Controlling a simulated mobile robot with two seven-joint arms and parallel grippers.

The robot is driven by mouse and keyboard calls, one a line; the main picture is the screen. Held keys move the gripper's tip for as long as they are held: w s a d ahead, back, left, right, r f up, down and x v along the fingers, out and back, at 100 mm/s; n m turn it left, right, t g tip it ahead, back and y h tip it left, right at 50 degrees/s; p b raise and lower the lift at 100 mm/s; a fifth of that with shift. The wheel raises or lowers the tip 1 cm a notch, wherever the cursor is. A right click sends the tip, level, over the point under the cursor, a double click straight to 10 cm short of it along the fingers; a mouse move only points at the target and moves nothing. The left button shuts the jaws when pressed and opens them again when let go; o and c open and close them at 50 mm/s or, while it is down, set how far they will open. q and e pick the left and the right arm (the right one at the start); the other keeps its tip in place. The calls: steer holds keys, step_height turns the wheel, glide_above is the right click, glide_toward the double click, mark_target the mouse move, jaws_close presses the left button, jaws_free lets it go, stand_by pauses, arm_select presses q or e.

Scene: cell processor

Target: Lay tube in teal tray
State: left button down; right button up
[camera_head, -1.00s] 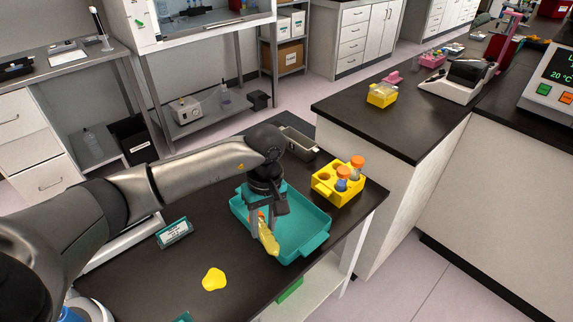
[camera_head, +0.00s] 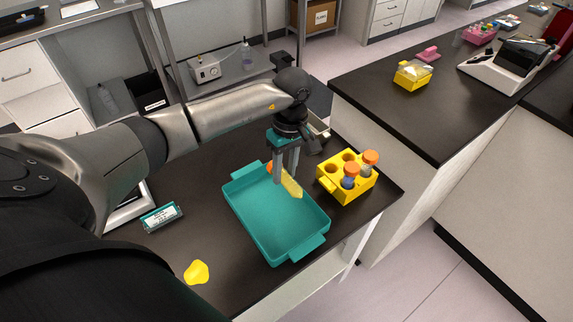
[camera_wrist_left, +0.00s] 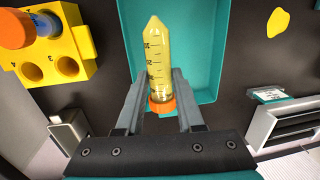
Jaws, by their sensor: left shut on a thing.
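The tube (camera_head: 290,185) has yellow contents and an orange cap. My left gripper (camera_head: 283,180) is shut on it near the cap, above the far right part of the teal tray (camera_head: 272,245). In the left wrist view the tube (camera_wrist_left: 158,62) lies between the fingers with its cone tip pointing away and its orange cap near the palm. The teal tray (camera_wrist_left: 207,75) shows behind it, and its visible floor is empty. My right gripper is not in view.
A yellow rack (camera_head: 335,187) with two orange-capped tubes stands close to the right of the tray. A yellow patch (camera_head: 197,272) and a small teal-edged sign (camera_head: 161,217) lie to the left. A grey container (camera_head: 318,132) stands behind the gripper.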

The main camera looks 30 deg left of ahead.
arm_select(q)
steer(key=b, duration=0.5)
glide_above(284, 202)
steer(key=f, duration=0.7)
steer(key=shift+w+f, duration=0.15)
steer(key=shift+w, duration=0.15)
steer(key=shift+f+b, duration=0.4)
steer(key=shift+b, duration=0.1)
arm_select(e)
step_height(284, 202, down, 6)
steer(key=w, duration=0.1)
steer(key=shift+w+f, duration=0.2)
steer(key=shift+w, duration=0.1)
arm_select(q)
steer(key=shift+c, duration=2.2)
jaws_free()
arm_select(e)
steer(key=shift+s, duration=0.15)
arm_select(q)
step_height(284, 202, up, 15)
steer(key=w+p, duration=0.1)
steer(key=shift+w+r+p, duration=0.15)
steer(key=shift+w+p, duration=0.2)
steer(key=shift+w, duration=0.05)
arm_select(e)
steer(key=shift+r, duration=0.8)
